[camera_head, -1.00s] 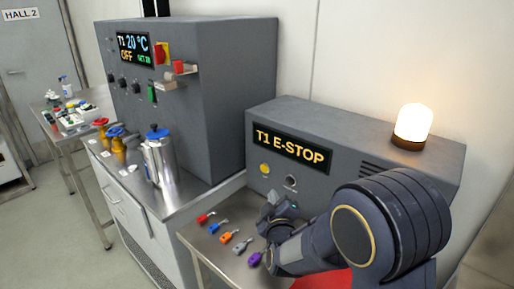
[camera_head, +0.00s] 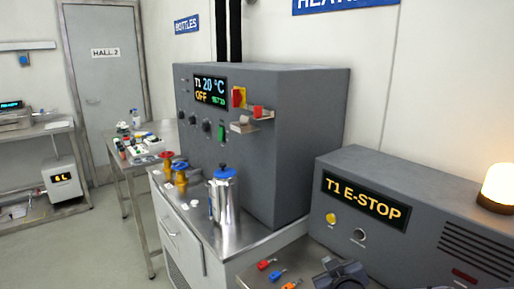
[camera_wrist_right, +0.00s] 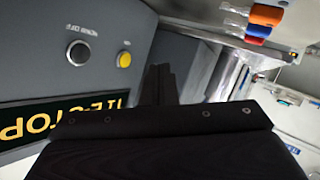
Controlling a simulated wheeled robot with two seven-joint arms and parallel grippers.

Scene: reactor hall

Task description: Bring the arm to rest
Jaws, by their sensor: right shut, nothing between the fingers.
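My right gripper (camera_head: 338,272) shows at the bottom edge of the head view, over the small steel table in front of the T1 E-STOP box (camera_head: 365,200). Most of my right arm is out of that view. In the right wrist view my dark fingers (camera_wrist_right: 160,86) are together with nothing between them. They are in front of the E-STOP box face, which shows a round dark button (camera_wrist_right: 78,51) and a yellow button (camera_wrist_right: 124,59). My left gripper is not in view.
A steel vessel with a blue lid (camera_head: 224,195) stands on the bench by the T1 control cabinet (camera_head: 290,140). A lit lamp (camera_head: 498,186) sits on the E-STOP box. Open floor lies left.

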